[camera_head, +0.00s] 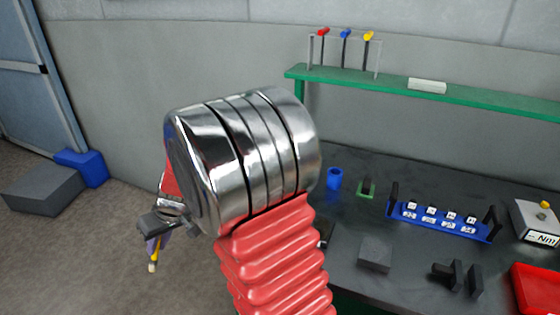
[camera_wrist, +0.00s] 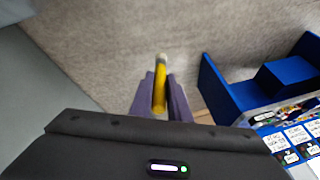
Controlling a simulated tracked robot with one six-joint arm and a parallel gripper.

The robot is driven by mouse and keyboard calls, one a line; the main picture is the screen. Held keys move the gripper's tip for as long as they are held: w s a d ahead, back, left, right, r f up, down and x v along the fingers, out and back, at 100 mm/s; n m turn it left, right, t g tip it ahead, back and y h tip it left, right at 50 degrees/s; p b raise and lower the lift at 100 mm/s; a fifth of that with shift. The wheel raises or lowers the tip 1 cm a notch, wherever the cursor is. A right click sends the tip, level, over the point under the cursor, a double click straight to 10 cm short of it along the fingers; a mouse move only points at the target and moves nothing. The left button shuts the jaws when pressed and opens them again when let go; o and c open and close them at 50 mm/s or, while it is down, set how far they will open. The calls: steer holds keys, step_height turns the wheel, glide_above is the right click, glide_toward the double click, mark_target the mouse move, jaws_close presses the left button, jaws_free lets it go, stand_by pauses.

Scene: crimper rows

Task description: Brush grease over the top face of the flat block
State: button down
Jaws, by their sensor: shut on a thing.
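My gripper (camera_head: 153,246) hangs at the left in the head view, over the floor and away from the bench. It is shut on a yellow-handled brush (camera_head: 154,256) with a pale tip pointing down. In the wrist view my gripper's purple fingers (camera_wrist: 162,103) close around the brush (camera_wrist: 160,88), its whitish tip beyond them. The flat block (camera_head: 375,254), a grey slab, lies on the dark bench top, well to the right of my gripper. Its top face is bare of objects. I cannot make out any grease on it or on the brush.
On the bench (camera_head: 350,281) stand a blue cup (camera_head: 334,179), a green-based holder (camera_head: 367,189), a blue rack (camera_head: 440,221), black brackets (camera_head: 458,275), a grey device (camera_head: 540,222) and a red tray (camera_head: 537,288). A green shelf (camera_head: 470,97) runs above. A blue open box (camera_wrist: 250,92) shows beside my gripper.

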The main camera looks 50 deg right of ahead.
steer(key=s+d+r+m+t, duration=0.1)
steer(key=s+d+r+m, duration=0.15)
steer(key=d+r, duration=0.45)
steer(key=s+d+r+m+t, duration=0.1)
steer(key=s+d+r+m, duration=0.15)
steer(key=d, duration=0.95)
steer(key=s+d+r+m+t+h, duration=0.1)
steer(key=s+d+r+m, duration=0.1)
steer(key=s+d+r, duration=0.8)
steer(key=s+d, duration=0.2)
steer(key=shift+d+r+m+t+h, duration=0.25)
steer(key=shift+d+m+t+h, duration=0.05)
steer(key=shift+d+h, duration=0.1)
steer(key=shift+f, duration=0.2)
steer(key=shift+f, duration=2.35)
